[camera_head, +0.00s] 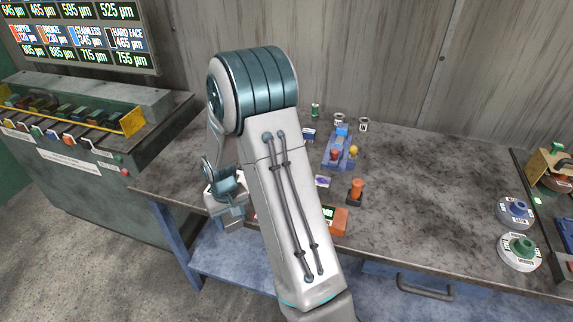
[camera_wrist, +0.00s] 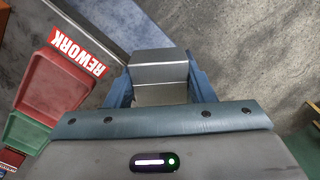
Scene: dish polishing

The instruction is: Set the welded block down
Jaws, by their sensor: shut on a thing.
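The welded block (camera_wrist: 160,64) is a grey metal block with a seam across it. In the wrist view it sits between the two blue fingers of my gripper (camera_wrist: 159,90), which is shut on it. In the head view my gripper (camera_head: 227,196) is at the left front edge of the workbench, partly behind my arm. I cannot tell from these views whether the block touches a surface below it.
In the wrist view a red REWORK label (camera_wrist: 78,52), a red tray (camera_wrist: 52,85) and a green tray (camera_wrist: 32,132) lie left of the block. The workbench (camera_head: 430,190) has a wide clear area right of my arm.

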